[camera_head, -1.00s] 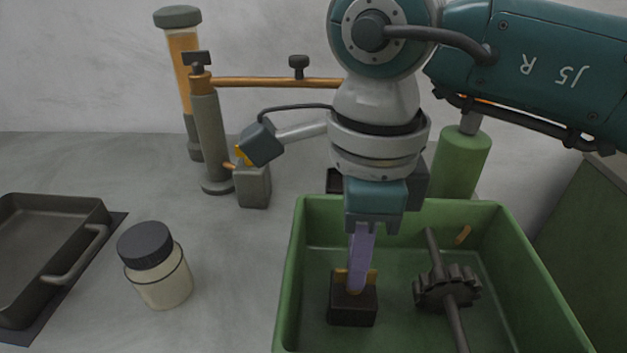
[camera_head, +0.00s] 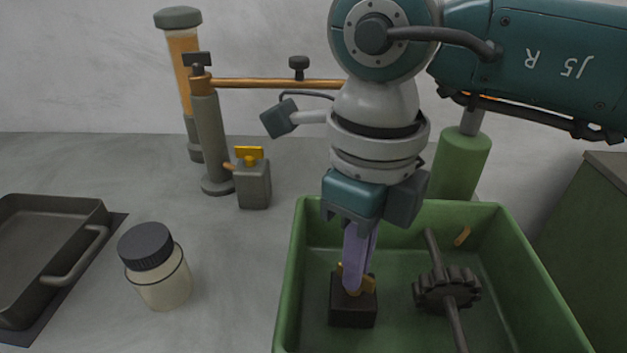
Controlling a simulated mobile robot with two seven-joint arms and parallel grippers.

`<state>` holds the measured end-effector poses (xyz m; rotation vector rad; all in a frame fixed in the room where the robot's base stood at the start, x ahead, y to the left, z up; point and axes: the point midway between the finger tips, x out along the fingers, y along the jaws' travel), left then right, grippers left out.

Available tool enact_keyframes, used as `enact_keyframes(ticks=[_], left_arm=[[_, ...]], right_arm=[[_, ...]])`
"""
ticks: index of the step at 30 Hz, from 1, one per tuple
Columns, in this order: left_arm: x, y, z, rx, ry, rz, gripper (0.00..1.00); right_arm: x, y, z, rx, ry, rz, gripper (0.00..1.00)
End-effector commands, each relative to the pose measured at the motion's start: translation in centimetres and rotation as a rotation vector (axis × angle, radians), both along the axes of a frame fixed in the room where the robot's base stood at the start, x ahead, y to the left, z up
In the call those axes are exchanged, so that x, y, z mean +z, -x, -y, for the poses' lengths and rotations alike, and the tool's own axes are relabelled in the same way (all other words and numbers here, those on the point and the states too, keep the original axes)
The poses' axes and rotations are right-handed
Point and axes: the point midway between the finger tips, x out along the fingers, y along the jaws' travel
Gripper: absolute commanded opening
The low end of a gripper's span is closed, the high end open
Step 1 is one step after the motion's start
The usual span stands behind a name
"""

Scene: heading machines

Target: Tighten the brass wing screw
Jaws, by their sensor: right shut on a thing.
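A brass wing screw (camera_head: 369,284) stands in the top of a dark block (camera_head: 352,313) inside the green crate (camera_head: 287,290). My right gripper (camera_head: 354,274) comes down from above with its purple fingers shut on this wing screw. How deep the screw sits in the block cannot be seen. My left gripper is not in view.
A dark gear on a shaft (camera_head: 447,288) lies in the crate, right of the block. A grey block with a yellow wing piece (camera_head: 249,154), a lidded jar (camera_head: 162,280) and a dark tray (camera_head: 100,215) stand left of the crate. A stand with a copper bar (camera_head: 270,82) is behind.

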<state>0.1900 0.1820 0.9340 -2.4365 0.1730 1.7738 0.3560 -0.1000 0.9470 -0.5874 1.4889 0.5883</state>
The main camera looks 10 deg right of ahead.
Motion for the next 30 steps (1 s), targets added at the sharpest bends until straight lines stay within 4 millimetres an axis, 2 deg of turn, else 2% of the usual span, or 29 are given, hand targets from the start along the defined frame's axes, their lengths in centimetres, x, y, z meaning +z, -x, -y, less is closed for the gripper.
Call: enact_keyframes(ticks=[30], left_arm=[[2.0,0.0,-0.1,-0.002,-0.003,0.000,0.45]], right_arm=[[-0.3,0.1,0.3,-0.968,0.009,0.001,0.00]])
